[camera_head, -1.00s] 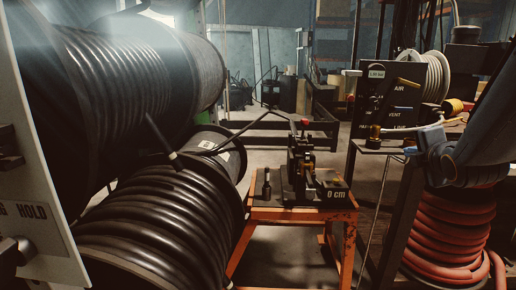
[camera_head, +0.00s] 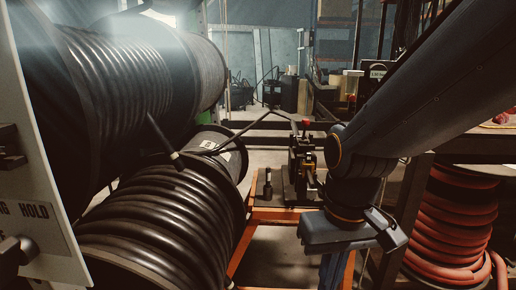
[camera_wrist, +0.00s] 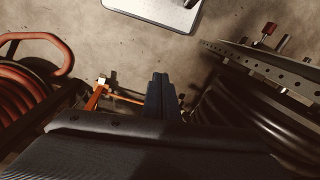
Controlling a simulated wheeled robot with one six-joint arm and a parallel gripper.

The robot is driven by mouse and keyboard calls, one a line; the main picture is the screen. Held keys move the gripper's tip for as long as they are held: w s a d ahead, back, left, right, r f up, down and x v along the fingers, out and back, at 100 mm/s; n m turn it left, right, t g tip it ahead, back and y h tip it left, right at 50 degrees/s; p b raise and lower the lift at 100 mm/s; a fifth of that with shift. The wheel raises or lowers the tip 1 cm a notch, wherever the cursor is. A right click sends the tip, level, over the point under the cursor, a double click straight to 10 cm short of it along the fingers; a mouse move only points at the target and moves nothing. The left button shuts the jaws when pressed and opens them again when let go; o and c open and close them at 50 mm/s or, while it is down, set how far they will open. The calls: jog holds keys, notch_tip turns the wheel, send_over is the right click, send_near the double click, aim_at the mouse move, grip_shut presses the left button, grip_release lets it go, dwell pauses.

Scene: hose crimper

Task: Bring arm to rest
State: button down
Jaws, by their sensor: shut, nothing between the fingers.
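My arm reaches in from the upper right in the head view and bends down at the wrist. My gripper (camera_head: 335,272) hangs downward in front of the orange stand (camera_head: 282,215), with its fingertips near or below the frame's bottom edge. In the wrist view my gripper (camera_wrist: 160,78) has its dark fingers together, with nothing held, above the bare floor. The black crimper (camera_head: 300,168) stands on the orange stand, partly hidden behind my wrist.
Large black hose reels (camera_head: 150,215) fill the left side. A red hose coil (camera_head: 450,222) sits under a bench at right. In the wrist view a pale plate (camera_wrist: 160,10) lies at the top, and a perforated metal strip (camera_wrist: 265,65) runs at right. Concrete floor is clear between.

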jog(key=d+r+m+p, duration=0.2)
jog(key=d+r+p, duration=0.4)
jog(key=p, duration=0.7)
jog(key=shift+s+d+r+h, duration=0.2)
jog(key=shift+d+r+h, duration=0.1)
jog(key=shift+d+r, duration=0.15)
